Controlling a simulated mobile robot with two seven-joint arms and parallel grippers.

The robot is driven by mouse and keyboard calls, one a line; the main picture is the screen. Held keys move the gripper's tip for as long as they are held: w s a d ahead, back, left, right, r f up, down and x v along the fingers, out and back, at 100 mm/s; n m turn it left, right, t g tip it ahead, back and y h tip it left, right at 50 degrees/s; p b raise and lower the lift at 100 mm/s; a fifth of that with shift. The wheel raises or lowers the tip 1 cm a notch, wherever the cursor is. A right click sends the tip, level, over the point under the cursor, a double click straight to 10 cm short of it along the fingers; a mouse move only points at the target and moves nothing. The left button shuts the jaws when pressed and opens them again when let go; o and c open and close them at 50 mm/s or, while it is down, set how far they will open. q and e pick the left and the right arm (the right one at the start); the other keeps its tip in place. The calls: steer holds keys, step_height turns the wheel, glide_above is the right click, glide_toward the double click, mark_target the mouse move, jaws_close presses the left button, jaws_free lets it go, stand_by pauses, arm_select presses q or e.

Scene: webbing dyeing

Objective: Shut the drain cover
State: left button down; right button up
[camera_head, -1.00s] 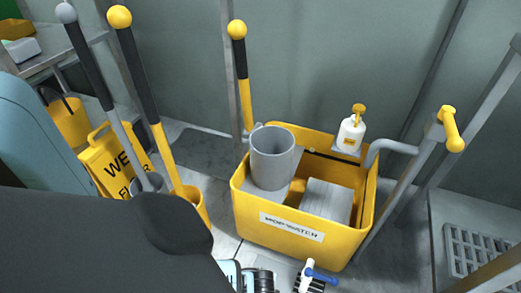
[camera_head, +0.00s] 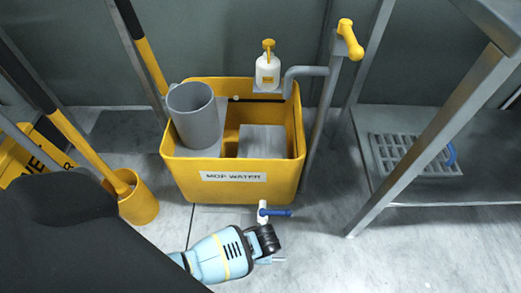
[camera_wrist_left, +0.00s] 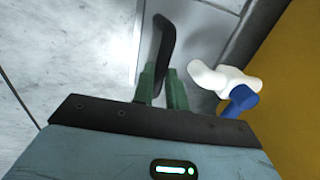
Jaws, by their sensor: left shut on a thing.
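My left gripper (camera_head: 272,252) is low over the floor in front of the yellow mop-water bucket. In the left wrist view its green fingers (camera_wrist_left: 164,85) are shut on a thin dark piece (camera_wrist_left: 166,42) that stands out beyond them. I cannot tell whether this piece is the drain cover or its handle. The gripper hides most of what lies under it in the head view. My right gripper is not in view.
The bucket (camera_head: 236,195) stands just behind the gripper. Its white spout with a blue lever (camera_head: 275,212) is close to the fingers. A grate (camera_head: 405,155) lies on a low shelf at right.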

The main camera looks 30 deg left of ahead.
arm_select(q)
steer(key=shift+w+d, duration=0.1)
steer(key=shift+d, duration=0.15)
steer(key=c, duration=1.5)
jaws_free()
steer(key=shift+o, duration=0.5)
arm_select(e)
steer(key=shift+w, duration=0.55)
